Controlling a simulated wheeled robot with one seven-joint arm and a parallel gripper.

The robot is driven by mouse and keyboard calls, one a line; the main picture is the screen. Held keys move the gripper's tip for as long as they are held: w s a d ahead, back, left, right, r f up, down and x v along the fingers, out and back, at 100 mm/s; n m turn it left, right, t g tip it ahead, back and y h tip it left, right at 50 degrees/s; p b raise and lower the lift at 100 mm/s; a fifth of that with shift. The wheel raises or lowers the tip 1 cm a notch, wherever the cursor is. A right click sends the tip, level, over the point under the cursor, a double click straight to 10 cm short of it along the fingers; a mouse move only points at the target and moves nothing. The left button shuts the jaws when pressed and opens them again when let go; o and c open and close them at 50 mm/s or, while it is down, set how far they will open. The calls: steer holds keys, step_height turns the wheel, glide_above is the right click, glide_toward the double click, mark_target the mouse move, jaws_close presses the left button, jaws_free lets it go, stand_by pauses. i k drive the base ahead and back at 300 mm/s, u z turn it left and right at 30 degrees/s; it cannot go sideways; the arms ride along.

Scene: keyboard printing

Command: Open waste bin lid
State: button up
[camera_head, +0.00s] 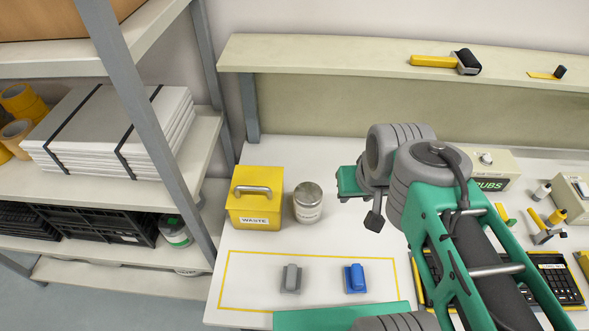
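The yellow waste bin (255,208) stands on the table at the left, with a "WASTE" label on its front. Its lid (257,179) is closed and carries a grey bar handle (253,190). My gripper (368,205) hangs over the table to the right of the bin, clear of the handle. A dark finger end points down from it. My own wrist and arm hide much of the gripper, so its opening does not show clearly. I see nothing held in it.
A lidded metal jar (308,203) stands just right of the bin. A grey block (291,279) and a blue block (355,279) sit inside a yellow outline in front. A shelf post rises at the left. A wall shelf (330,55) runs behind. Keyboards lie right.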

mark_target(253, 188)
steer(key=z, duration=0.05)
steer(key=k, duration=0.7)
steer(key=u, duration=0.9)
steer(key=i, duration=0.5)
steer(key=u, duration=0.05)
